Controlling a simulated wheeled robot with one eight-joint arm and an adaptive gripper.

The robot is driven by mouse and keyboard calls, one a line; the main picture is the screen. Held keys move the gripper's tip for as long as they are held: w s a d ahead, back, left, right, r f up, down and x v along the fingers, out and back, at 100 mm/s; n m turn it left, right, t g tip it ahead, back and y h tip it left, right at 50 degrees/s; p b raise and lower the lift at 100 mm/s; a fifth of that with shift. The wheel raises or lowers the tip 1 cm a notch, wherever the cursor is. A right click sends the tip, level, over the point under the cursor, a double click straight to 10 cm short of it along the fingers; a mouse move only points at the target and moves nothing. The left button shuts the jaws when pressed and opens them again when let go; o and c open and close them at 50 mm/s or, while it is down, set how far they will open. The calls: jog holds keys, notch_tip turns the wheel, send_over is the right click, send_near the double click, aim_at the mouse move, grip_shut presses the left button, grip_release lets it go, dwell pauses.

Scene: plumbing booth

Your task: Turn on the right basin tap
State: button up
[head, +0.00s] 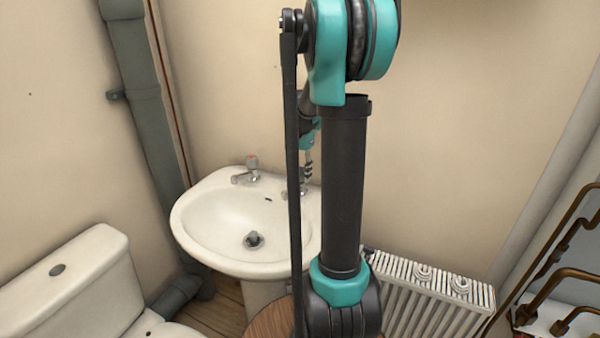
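The white basin (213,225) stands against the back wall, with a plug or drain fitting (254,240) in its bowl. The left tap (250,171), with a faint reddish top, stands on the basin's back rim. The right tap (311,190) is at the back right of the rim, mostly hidden by my arm. My gripper (309,170) is small and far off, pointing down just above or at the right tap. I cannot tell whether it touches the tap, or whether its fingers are open or shut. No water stream is visible in the bowl.
A toilet cistern (75,285) is at the lower left. A grey waste pipe (140,110) runs down the left wall. A white radiator (430,300) is right of the basin, and copper pipes (565,272) are at the far right. My upright arm blocks the middle of the view.

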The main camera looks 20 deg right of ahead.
jog(key=n, duration=0.5)
jog(key=shift+n, duration=0.4)
jog(key=n, duration=1.1)
jog(key=shift+n, duration=0.3)
jog(key=n, duration=0.5)
jog(key=shift+n, duration=0.3)
jog(key=o, duration=1.2)
jog(key=shift+c, duration=0.2)
jog(key=shift+r, duration=0.1)
